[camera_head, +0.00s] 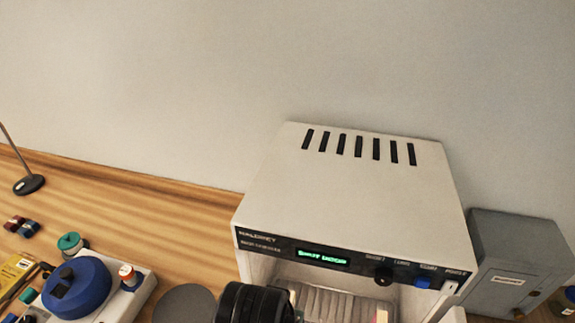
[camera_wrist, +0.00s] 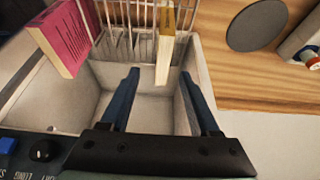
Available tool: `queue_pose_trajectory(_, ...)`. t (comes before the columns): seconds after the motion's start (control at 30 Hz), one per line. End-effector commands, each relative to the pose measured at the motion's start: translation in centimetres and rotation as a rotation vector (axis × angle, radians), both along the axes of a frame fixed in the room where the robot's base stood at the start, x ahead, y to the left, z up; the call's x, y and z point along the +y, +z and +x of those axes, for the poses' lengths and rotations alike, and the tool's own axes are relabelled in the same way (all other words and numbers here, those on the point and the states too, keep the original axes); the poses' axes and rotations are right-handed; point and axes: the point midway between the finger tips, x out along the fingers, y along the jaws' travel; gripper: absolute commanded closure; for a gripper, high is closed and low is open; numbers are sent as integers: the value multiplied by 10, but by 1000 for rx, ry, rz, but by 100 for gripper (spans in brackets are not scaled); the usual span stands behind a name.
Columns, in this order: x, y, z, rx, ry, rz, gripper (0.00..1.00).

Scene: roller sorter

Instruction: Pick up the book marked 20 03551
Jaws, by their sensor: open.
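In the wrist view, a book with a yellow-brown cover and pale edge (camera_wrist: 163,60) stands upright against wire dividers. A magenta book (camera_wrist: 62,38) leans at the upper left with small print on it. I cannot read 20 03551 on either book. My gripper (camera_wrist: 160,74) is open, with its two dark blue fingers reaching into the bay. The yellow-brown book stands beyond the fingertips, roughly in line with the gap between them. I cannot tell whether it touches them. In the head view, a small pink and yellow edge (camera_head: 381,316) shows at the bay opening.
The white machine (camera_head: 350,190) has a green display that seems to read "SHUT DOOR". Its bay walls (camera_wrist: 70,95) stand close around my fingers. A grey box (camera_head: 515,262) is at right. A blue round device (camera_head: 76,287) and a grey disc (camera_head: 184,304) lie left.

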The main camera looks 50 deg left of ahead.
Motion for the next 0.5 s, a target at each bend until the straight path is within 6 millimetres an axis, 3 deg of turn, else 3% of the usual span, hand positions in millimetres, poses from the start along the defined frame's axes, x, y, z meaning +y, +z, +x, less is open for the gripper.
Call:
queue_pose_trajectory(0.3,11,-52,17,5,2,-4,38)
queue_pose_trajectory(0.5,15,-68,23,2,1,-1,38)
